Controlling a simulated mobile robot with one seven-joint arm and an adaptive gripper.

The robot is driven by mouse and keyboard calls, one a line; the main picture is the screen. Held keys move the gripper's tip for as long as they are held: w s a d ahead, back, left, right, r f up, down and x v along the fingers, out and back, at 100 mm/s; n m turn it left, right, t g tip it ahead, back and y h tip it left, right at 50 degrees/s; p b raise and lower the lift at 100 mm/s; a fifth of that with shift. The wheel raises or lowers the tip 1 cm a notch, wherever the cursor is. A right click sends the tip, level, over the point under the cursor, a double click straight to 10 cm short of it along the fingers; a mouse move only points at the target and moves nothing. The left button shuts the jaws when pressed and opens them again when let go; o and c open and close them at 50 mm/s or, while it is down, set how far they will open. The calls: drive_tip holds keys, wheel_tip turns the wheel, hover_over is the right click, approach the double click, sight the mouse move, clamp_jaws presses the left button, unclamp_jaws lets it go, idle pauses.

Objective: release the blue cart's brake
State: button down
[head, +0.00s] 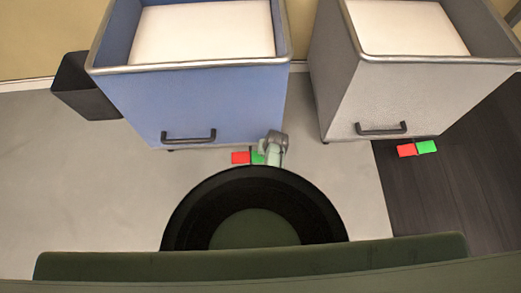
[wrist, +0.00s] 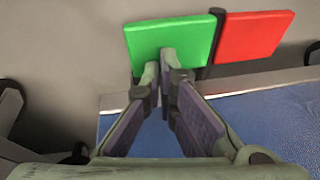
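The blue cart (head: 190,103) stands at the back left with a dark handle on its front. A red pedal (head: 241,158) and a green pedal (head: 257,158) stick out low at its front. In the wrist view the green pedal (wrist: 172,42) is at top centre and the red pedal (wrist: 254,35) is to its right, with a dark divider between them. My gripper (wrist: 159,68) has its fingertips together, with nothing seen between them. The tips overlap the near edge of the green pedal; I cannot tell whether they touch it.
A grey cart (head: 400,95) stands to the right, with its own red pedal (head: 406,150) and green pedal (head: 427,146). A dark bin (head: 85,90) is at the blue cart's left side. The pale floor (head: 80,190) at left is clear.

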drive_tip(key=shift+d+f+b, duration=0.25)
drive_tip(key=shift+f+b, duration=0.05)
drive_tip(key=shift+f, duration=0.25)
drive_tip(key=shift+d+f+b, duration=0.2)
drive_tip(key=shift+f+b, duration=0.1)
drive_tip(key=shift+f, duration=0.2)
drive_tip(key=shift+f, duration=0.1)
